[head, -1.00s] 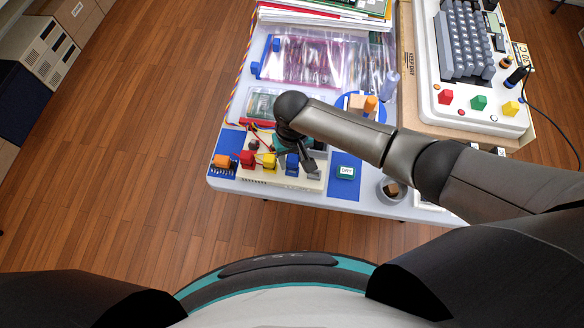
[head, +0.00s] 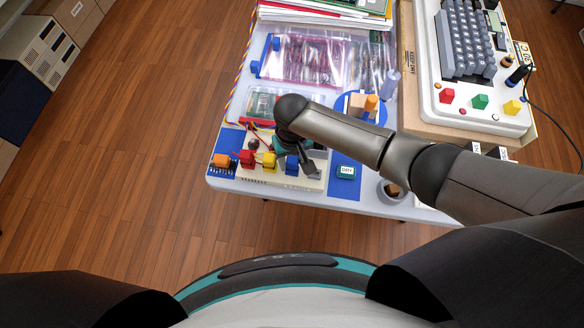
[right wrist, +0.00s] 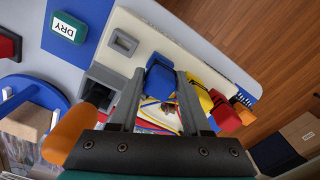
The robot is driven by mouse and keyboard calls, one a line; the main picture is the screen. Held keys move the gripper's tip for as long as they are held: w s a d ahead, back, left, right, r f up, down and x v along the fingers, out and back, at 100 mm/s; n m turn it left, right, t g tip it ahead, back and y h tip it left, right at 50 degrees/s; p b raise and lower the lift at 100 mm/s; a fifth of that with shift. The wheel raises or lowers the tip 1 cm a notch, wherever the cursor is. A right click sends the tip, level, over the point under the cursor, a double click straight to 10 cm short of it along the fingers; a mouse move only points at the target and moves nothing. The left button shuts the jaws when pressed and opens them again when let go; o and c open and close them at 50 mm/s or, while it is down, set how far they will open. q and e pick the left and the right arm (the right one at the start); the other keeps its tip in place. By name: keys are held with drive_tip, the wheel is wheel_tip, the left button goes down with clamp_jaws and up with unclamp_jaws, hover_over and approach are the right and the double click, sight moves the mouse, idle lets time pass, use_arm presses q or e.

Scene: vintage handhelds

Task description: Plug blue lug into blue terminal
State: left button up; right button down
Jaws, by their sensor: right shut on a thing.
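The blue lug (right wrist: 160,80) is between the fingertips of my right gripper (right wrist: 161,76) in the right wrist view, and the gripper is shut on it. In the head view the blue lug (head: 291,165) shows beside the dark fingers of my right gripper (head: 305,166), over the front of the cream board (head: 311,183). It lines up with the yellow lug (right wrist: 196,96) and the red lug (right wrist: 225,116). The blue terminal cannot be told apart from the lug, and I cannot tell whether the lug is seated. My left gripper is not in view.
A blue mat with a DRY block (head: 346,172) lies right of the board. A tape roll (head: 393,190) sits near the table's front edge. A white keyboard console (head: 466,110) stands at the right.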

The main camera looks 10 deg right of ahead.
sight(292, 160)
drive_tip(key=shift+f, duration=0.35)
drive_tip(key=shift+c, duration=1.4)
unclamp_jaws()
drive_tip(key=shift+c, duration=1.4)
wheel_tip(292, 160, up, 7)
drive_tip(key=p, duration=0.7)
drive_tip(key=shift+p, duration=0.35)
